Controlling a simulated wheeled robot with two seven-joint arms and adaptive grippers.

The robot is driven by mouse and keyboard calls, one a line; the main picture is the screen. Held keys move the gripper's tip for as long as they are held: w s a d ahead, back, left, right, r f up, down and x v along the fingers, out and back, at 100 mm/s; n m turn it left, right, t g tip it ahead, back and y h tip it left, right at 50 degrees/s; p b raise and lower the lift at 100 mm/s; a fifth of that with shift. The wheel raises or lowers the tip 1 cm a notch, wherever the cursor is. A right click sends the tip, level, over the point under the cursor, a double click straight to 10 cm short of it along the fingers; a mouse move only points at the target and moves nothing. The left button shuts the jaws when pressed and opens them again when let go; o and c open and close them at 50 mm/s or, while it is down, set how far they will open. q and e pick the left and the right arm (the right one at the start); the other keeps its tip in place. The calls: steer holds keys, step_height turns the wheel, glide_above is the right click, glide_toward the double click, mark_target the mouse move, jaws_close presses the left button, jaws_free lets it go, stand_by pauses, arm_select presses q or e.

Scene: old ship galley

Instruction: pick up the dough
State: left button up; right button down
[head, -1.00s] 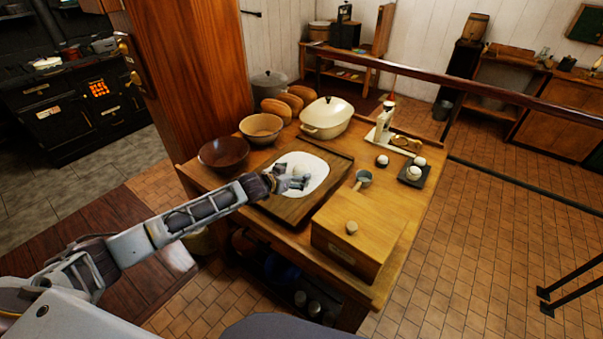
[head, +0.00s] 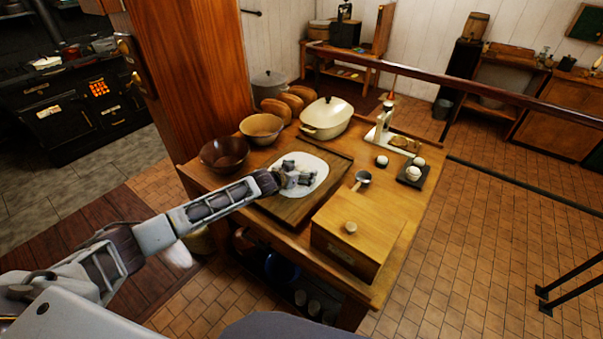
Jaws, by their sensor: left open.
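A flat, pale oval patch (head: 317,168) lies on the wooden board (head: 287,210) on the table. I cannot tell whether it is flour or the dough itself. My left gripper (head: 306,176) is open over the middle of the patch, its fingers pointing right. A separate dough lump cannot be made out clearly; the fingers cover the middle of the patch. Contact between the fingers and anything there cannot be judged. My right gripper is out of view.
Around the board stand a dark bowl (head: 224,153), a lighter bowl (head: 262,128), loaves (head: 292,103), a cream lidded dish (head: 327,117), a scale (head: 384,130), a small pan (head: 362,178), eggs (head: 414,173) and a wooden box (head: 352,243) at the front right.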

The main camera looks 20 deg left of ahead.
mark_target(301, 166)
arm_select(q)
steer(key=shift+w, duration=0.1)
stand_by(0.4)
steer(key=c, duration=1.3)
steer(key=shift+r+b, duration=0.4)
steer(key=shift+r, duration=4.65)
